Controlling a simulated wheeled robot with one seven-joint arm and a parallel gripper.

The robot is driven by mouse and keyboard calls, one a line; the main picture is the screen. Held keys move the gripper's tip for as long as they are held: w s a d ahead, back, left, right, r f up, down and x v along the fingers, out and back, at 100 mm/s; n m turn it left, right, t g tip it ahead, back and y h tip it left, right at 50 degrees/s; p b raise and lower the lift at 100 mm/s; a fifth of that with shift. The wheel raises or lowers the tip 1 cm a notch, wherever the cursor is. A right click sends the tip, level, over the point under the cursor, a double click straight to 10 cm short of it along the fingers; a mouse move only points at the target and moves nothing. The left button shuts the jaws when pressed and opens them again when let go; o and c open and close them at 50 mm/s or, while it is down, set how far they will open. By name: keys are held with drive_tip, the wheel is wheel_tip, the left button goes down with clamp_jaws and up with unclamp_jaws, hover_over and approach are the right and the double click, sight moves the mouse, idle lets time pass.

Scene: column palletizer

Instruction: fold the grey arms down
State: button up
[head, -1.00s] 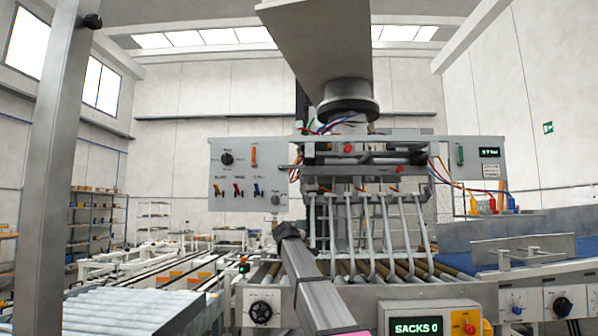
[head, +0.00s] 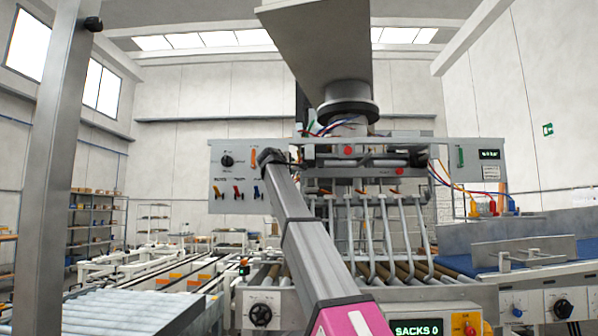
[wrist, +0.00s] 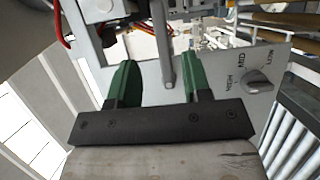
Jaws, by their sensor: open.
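Several grey arms (head: 383,235) hang in a row under the palletizer head, above the rollers, with their lower ends bent. They look mostly upright in the head view. My gripper (wrist: 158,60) is open, its green fingers apart. In the wrist view, a slim grey rod (wrist: 168,70) with a rounded end shows between the fingers; I cannot tell whether it is touched or which part it belongs to. In the head view, the dark end of my arm is at the right edge of the grey control panel (head: 222,178), and the fingers cannot be made out.
The control panel carries red, yellow and blue levers (head: 237,193) and a black knob (head: 227,161). A grey selector knob (wrist: 257,80) shows close to my gripper. Loose cables (head: 450,185) hang at the right of the head. A SACKS 0 display (head: 416,328) stands below.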

sight(298, 169)
drive_tip(key=x, duration=0.9)
drive_tip(key=shift+w, duration=0.1)
clamp_jaws()
